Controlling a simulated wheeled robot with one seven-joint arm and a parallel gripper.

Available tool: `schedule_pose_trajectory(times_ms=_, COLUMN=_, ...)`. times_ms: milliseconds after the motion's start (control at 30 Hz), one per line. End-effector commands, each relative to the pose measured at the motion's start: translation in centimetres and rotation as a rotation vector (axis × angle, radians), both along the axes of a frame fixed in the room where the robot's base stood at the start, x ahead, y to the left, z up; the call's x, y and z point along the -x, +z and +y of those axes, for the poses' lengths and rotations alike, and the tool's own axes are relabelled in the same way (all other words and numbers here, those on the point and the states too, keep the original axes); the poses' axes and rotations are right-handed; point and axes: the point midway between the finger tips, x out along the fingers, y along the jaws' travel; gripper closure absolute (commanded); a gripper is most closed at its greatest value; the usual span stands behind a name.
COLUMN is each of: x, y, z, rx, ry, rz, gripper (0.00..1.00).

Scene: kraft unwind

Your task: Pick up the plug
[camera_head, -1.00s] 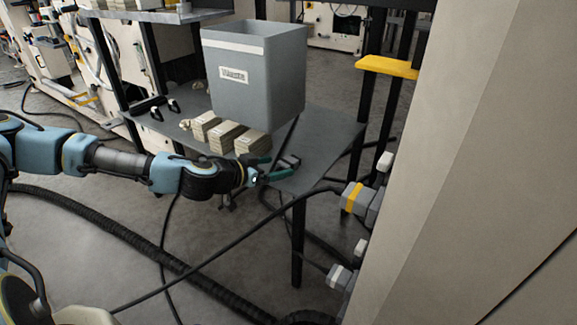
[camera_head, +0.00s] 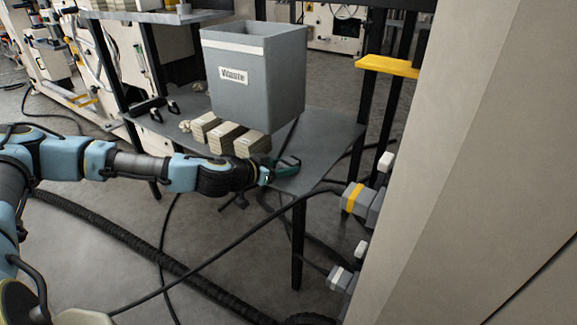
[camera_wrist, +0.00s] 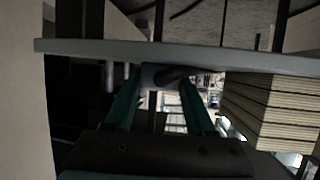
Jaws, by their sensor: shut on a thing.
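In the wrist view a small grey, plug-like thing (camera_wrist: 152,78) with a dark rounded end sits between the teal fingers of my gripper (camera_wrist: 160,88). The fingers are shut on it. In the head view my gripper (camera_head: 281,168) is at the front right of the grey shelf (camera_head: 325,145), just right of the cartons. The held thing is mostly hidden there by the fingers. A grey plug with a yellow band (camera_head: 354,198) and a cable sits at the side of the beige cabinet. A second one with a pale band (camera_head: 339,278) is below it.
The beige cabinet (camera_head: 465,190) fills the right. A black cable (camera_head: 225,246) and a ribbed hose (camera_head: 130,238) cross the floor area.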

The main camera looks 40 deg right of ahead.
Motion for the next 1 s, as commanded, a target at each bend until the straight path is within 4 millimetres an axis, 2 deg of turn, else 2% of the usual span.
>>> schedule_pose_trajectory(times_ms=33, x=0.0, y=0.0, z=0.0, rx=0.0, ry=0.0, rz=0.0, gripper=0.67)
schedule_pose_trajectory(times_ms=333, x=0.0, y=0.0, z=0.0, rx=0.0, ry=0.0, rz=0.0, gripper=1.0)
schedule_pose_trajectory(times_ms=767, x=0.0, y=0.2, z=0.0, rx=0.0, ry=0.0, rz=-0.001, gripper=1.0)
schedule_pose_trajectory(times_ms=1000, x=0.0, y=1.6, z=0.0, rx=0.001, ry=-0.002, rz=-0.004, gripper=1.0)
